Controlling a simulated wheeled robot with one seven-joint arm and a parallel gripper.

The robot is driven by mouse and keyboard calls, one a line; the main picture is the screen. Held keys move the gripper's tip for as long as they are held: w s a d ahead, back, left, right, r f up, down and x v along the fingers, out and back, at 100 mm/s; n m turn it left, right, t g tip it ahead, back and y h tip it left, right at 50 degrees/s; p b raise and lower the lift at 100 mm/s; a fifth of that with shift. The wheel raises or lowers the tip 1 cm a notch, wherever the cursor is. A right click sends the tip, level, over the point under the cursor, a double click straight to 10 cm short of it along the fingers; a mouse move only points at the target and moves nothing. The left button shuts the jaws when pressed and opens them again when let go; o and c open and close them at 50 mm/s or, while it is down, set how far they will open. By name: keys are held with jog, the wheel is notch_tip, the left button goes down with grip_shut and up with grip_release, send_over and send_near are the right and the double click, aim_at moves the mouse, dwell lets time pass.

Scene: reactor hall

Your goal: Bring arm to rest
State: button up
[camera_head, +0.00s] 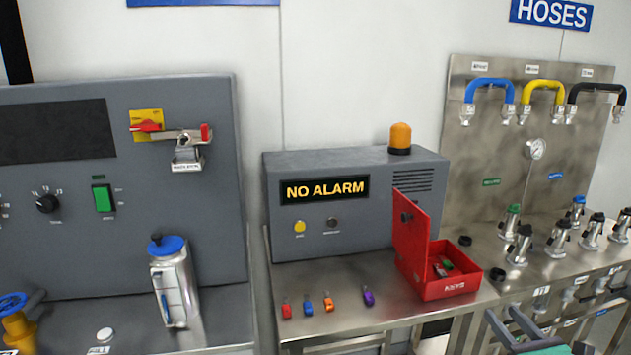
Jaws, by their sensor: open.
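My gripper (503,315) shows at the bottom edge, right of centre, partly cut off by the frame. Its two dark fingers stand apart with nothing seen between them. It appears in front of the steel bench with the hose fittings, near the red key box (452,288). I cannot tell its exact height or whether it touches anything. Most of my arm is out of view.
The box's red lid stands open, with small items inside. Several coloured tags (328,304) lie on the table left of it. The alarm unit (355,225) stands behind. Metal fittings (520,245) crowd the right bench. A blue-lidded canister (172,285) stands left.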

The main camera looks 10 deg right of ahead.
jog(key=s+a+f+n+g+y, duration=0.1)
jog(key=s+a+f+n+g, duration=0.15)
jog(key=f+n, duration=0.4)
jog(key=s+a+f+n+g+y, duration=0.1)
jog(key=s+a+f+n+g, duration=0.15)
jog(key=f+n, duration=0.35)
jog(key=s+a+f+n+g+y, duration=0.1)
jog(key=s+f+n+g+y, duration=0.15)
jog(key=f+n, duration=0.35)
jog(key=s+a+f+n+g, duration=0.2)
jog(key=s+a+n+g, duration=0.15)
jog(key=s, duration=0.25)
jog(key=s+a+f+n+g, duration=0.2)
jog(key=s+a+g, duration=0.15)
jog(key=s, duration=0.25)
jog(key=w+a+r+n+g+h+p, duration=0.2)
jog(key=a+r+n+g+h+p, duration=0.15)
jog(key=r, duration=0.55)
jog(key=w+a+r+n+t+p, duration=0.1)
jog(key=w+a+r+n, duration=0.3)
jog(key=a, duration=0.5)
jog(key=w+a+r+n+t, duration=0.2)
jog(key=w+a+r+n, duration=0.3)
jog(key=a, duration=0.4)
notch_tip(320, 180, up, 3)
jog(key=shift+w+a+f+y+p, duration=0.15)
jog(key=shift+w+a+y+p, duration=0.2)
jog(key=shift+w, duration=0.35)
